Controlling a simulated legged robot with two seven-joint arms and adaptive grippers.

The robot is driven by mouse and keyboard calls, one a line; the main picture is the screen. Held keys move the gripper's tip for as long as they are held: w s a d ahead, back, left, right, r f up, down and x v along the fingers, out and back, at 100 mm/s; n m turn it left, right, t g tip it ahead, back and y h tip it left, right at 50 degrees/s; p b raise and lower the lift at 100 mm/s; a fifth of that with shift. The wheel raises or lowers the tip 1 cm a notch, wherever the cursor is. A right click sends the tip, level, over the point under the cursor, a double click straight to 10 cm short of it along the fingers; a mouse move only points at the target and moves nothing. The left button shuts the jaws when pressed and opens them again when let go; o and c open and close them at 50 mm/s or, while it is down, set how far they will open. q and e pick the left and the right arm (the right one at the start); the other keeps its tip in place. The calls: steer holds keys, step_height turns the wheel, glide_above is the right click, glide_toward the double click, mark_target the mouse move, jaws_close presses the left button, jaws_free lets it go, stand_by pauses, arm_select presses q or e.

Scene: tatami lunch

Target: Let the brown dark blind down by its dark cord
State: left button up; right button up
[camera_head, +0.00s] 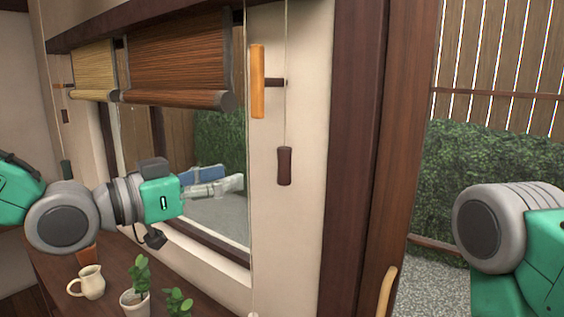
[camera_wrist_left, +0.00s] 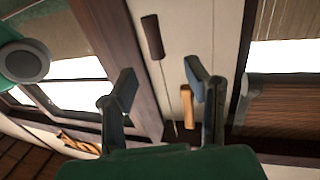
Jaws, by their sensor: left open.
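The brown dark blind (camera_head: 178,55) is rolled part way up over the window, its roll along the lower edge; it also shows in the left wrist view (camera_wrist_left: 280,105). Its thin cord (camera_head: 286,80) hangs on the pale wall right of the window and ends in a dark brown pull (camera_head: 284,167). The pull hangs free and also shows in the left wrist view (camera_wrist_left: 152,36). My left gripper (camera_head: 212,180) is open and empty in front of the window, left of the pull and apart from it. My right gripper is out of view.
An orange wooden bar (camera_head: 257,82) with a dark peg sits on the wall beside the cord. A straw-coloured blind (camera_head: 82,68) hangs left. A jug (camera_head: 88,283) and potted plants (camera_head: 136,300) stand below my left arm. A dark post (camera_head: 352,150) stands right.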

mark_target(282, 167)
arm_select(q)
steer(key=x, duration=0.4)
steer(key=s+p+x, duration=0.1)
steer(key=x, duration=0.2)
steer(key=d+p+x, duration=0.1)
steer(key=x, duration=0.3)
steer(key=shift+w+d, duration=0.1)
steer(key=shift+d, duration=0.2)
steer(key=shift+w, duration=0.25)
steer(key=shift+w+a, duration=0.1)
steer(key=shift+a, duration=0.5)
steer(key=shift+d, duration=0.3)
jaws_close()
steer(key=shift+d+r, duration=0.1)
steer(key=shift+d, duration=0.15)
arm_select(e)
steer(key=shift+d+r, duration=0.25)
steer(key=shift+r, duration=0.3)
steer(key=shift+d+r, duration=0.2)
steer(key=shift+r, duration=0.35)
arm_select(q)
steer(key=shift+a, duration=0.15)
